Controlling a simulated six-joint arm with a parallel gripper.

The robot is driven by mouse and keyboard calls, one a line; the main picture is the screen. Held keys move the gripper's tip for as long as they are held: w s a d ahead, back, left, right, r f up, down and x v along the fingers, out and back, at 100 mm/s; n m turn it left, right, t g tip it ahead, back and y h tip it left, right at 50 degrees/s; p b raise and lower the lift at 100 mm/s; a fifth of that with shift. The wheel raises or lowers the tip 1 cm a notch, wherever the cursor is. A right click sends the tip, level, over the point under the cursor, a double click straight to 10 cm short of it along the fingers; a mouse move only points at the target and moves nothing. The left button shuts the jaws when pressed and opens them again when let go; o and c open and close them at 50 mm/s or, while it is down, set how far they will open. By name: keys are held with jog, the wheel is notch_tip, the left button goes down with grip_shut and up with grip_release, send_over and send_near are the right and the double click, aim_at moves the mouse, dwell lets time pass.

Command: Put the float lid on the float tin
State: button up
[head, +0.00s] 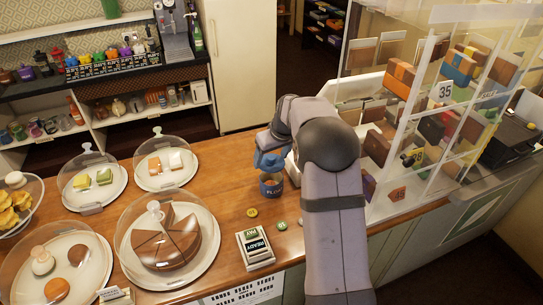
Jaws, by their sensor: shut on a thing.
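The float tin (271,187) is a small dark blue tin with pale lettering. It stands upright on the wooden counter, left of my arm, and its top is uncovered. The blue float lid (269,160) is above and slightly behind the tin, apart from it. My gripper (277,155) is shut on the lid and holds it up. The fingers are small here and partly hidden by the lid and my arm. I cannot tell exactly how far the lid is above the rim.
Glass domes over cakes (168,237) fill the counter's left side. A glazed display case (440,110) stands close on the right. Bare counter (225,185) lies left of the tin.

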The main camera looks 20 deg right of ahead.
aim_at(273, 164)
jog(key=shift+f+b, duration=1.4)
jog(key=shift+f, duration=0.85)
jog(key=shift+f+b, duration=0.75)
jog(key=shift+f, duration=0.15)
jog(key=o, duration=1.1)
jog(key=shift+c, duration=0.6)
jog(key=shift+r, duration=0.15)
jog(key=shift+p+v, duration=1.35)
jog(key=shift+v, duration=1.55)
